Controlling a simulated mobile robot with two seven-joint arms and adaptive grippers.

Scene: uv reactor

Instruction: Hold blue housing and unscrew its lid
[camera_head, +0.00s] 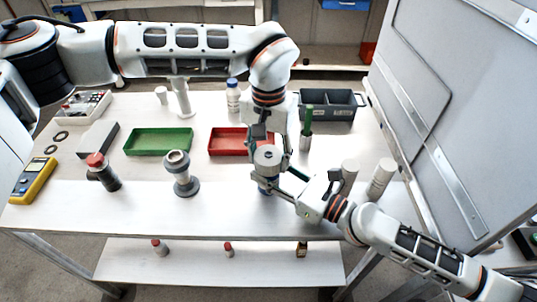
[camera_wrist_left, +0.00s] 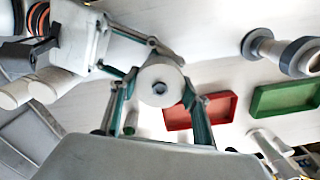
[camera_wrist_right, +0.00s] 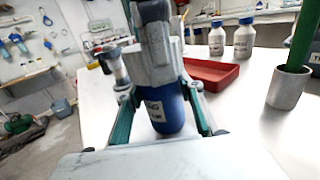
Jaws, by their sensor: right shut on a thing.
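The blue housing (camera_wrist_right: 166,112) stands upright on the table, with dark lettering on its side. My right gripper (camera_head: 284,194) is shut on its body from the side, one finger on each side in the right wrist view. Its round grey lid (camera_head: 267,157) shows from above in the left wrist view (camera_wrist_left: 160,84), with a dark hole in its middle. My left gripper (camera_wrist_left: 160,88) points down from above, its fingers on either side of the lid. I cannot tell whether they touch it. The left gripper partly hides the lid in the right wrist view.
A green tray (camera_head: 158,152) and a red tray (camera_head: 213,141) lie behind. A grey flanged part (camera_head: 180,186) and a red-capped dark bottle (camera_head: 111,183) stand to the left. A grey bin (camera_head: 340,114), a green rod in a cup (camera_head: 305,142) and pale cylinders (camera_head: 380,180) stand right.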

